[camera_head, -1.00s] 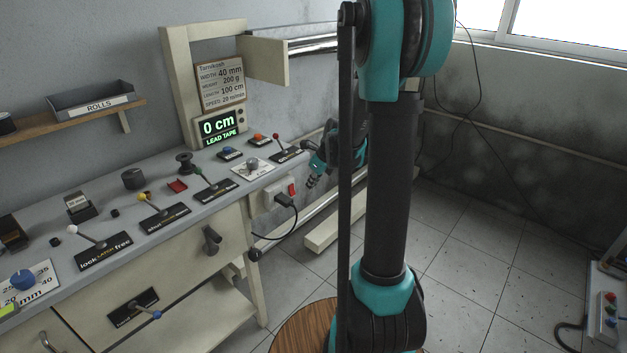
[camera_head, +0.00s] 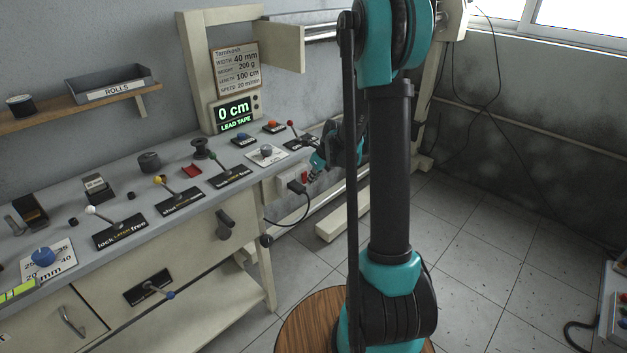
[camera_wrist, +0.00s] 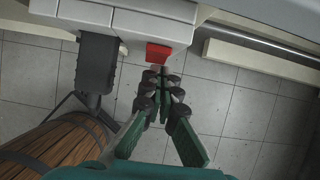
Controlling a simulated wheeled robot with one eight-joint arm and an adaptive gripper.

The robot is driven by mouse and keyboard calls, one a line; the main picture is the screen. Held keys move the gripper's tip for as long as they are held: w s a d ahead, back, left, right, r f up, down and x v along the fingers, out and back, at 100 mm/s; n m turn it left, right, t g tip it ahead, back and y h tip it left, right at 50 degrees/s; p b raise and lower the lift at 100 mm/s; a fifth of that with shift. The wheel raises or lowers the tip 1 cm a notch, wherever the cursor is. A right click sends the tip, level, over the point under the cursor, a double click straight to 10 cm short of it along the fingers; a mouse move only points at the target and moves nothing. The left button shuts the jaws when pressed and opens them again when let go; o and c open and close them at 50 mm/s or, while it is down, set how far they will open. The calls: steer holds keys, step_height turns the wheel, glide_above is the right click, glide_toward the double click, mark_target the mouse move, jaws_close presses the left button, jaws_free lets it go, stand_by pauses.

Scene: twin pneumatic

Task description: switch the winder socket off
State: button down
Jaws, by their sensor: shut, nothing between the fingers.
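The white winder socket (camera_head: 281,184) is mounted on the side of the bench, below its right end. A black plug (camera_head: 297,188) with a cable is in it; the plug also shows in the wrist view (camera_wrist: 97,66). The socket's red rocker switch (camera_wrist: 158,53) sits to the right of the plug in the wrist view. My gripper (camera_wrist: 160,72) is shut and empty, its fingertips right at the red switch. I cannot tell whether they touch it or which way the rocker is tilted. In the head view my gripper (camera_head: 314,168) partly hides the switch.
The bench top (camera_head: 130,175) carries several levers, knobs and a display (camera_head: 235,112) reading 0 cm. A round wooden stool-like top (camera_head: 305,322) stands below. A pale beam (camera_head: 335,228) lies near the floor behind the gripper. Open tiled floor is to the right.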

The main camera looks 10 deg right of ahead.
steer(key=shift+w+a+f+t+y, duration=0.2)
steer(key=shift+f+t+y, duration=0.1)
steer(key=shift+t, duration=0.1)
steer(key=shift+r, duration=0.25)
steer(key=shift+r, duration=0.6)
steer(key=shift+d, duration=0.1)
